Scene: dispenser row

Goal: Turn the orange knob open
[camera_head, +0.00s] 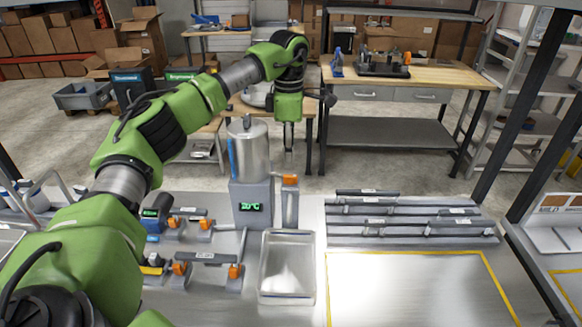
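An orange knob (290,180) sits at the top of a grey upright spout beside a dispenser (250,150) with a silver cylinder and a grey base. The base has a green lit display that seems to read 20°C. My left gripper (288,150) points down just above the knob. Its fingers look narrow from this angle, and I cannot tell whether they are open or touch the knob. My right gripper is not in view.
Several smaller orange knobs (235,271) on grey fittings stand left of the tray, partly behind my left arm. A rack of grey bars (410,228) lies to the right. The yellow-outlined area (415,290) at front right is clear. A wooden workbench (440,75) stands behind.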

